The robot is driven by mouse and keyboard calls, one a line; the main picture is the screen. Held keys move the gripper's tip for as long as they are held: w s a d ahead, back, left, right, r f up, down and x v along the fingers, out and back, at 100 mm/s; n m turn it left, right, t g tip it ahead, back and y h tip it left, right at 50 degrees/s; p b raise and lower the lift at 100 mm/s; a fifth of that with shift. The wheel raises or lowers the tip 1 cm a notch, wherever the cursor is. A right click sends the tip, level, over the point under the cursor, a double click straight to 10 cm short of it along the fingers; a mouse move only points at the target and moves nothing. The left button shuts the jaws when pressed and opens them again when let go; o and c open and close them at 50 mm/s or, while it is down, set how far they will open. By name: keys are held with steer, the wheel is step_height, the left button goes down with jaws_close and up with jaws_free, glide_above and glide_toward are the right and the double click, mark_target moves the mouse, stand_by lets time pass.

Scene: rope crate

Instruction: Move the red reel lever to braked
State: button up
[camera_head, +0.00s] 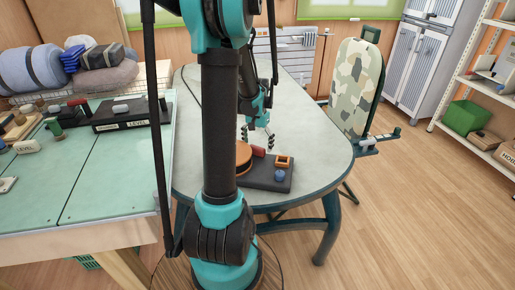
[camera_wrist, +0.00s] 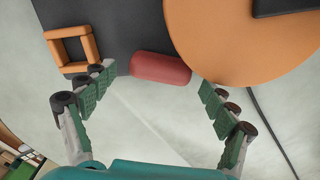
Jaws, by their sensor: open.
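The red reel lever (camera_wrist: 160,68) is a rounded red bar lying between the orange reel disc and an orange square frame in the wrist view. In the head view the lever (camera_head: 259,151) shows at the right of the orange reel (camera_head: 243,157), on a dark base (camera_head: 265,180). My gripper (camera_wrist: 155,85) is open, with its green-padded fingers spread on either side of the lever's near edge. It appears apart from the lever. In the head view my gripper (camera_head: 257,137) is just behind the lever, and my arm hides part of the reel and base.
The base stands on a rounded grey table (camera_head: 310,150). A dark cable (camera_wrist: 270,130) runs over the table at right. A green-topped workbench (camera_head: 110,180) with several items stands at left.

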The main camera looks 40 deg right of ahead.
mark_target(258, 146)
step_height(258, 146, up, 10)
stand_by(0.4)
stand_by(0.5)
